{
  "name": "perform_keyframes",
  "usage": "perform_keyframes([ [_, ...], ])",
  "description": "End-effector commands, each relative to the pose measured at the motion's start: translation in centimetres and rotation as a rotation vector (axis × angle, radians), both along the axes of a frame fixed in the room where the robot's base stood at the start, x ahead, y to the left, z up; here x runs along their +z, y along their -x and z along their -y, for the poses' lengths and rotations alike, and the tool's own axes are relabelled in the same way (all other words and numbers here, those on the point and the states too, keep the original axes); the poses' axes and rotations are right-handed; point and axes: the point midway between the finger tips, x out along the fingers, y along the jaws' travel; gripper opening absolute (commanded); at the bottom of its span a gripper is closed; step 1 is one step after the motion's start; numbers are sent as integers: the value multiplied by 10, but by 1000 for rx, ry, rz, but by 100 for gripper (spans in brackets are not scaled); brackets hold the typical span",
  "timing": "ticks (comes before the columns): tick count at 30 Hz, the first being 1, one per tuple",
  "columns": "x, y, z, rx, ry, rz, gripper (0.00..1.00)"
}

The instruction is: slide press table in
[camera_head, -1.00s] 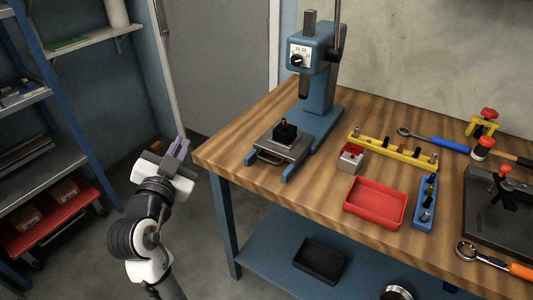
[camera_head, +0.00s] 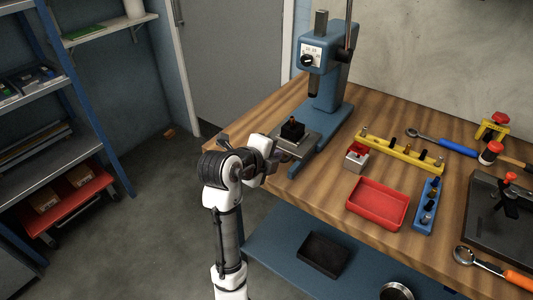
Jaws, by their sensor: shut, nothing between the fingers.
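The press table is a grey sliding plate (camera_head: 312,146) at the front of the blue arbor press (camera_head: 325,85), pulled out in front of the ram. A black block (camera_head: 292,131) with a small orange-topped pin sits on it. My gripper (camera_head: 276,150) is at the front left edge of the plate, where the handle is. The wrist mostly hides the fingers and the handle, so I cannot tell whether they touch. The gripper is shut with nothing held.
A shelf unit (camera_head: 62,150) stands left. Open floor lies between.

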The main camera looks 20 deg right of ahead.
Motion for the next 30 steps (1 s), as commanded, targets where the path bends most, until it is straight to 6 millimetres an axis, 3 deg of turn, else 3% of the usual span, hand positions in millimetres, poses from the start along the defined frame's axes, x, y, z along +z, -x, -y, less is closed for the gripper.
perform_keyframes([
  [6,-13,-14,19,0,1,-2,0],
  [22,-18,-21,27,1,0,1,0],
  [30,-20,-57,73,-2,-1,2,0],
])
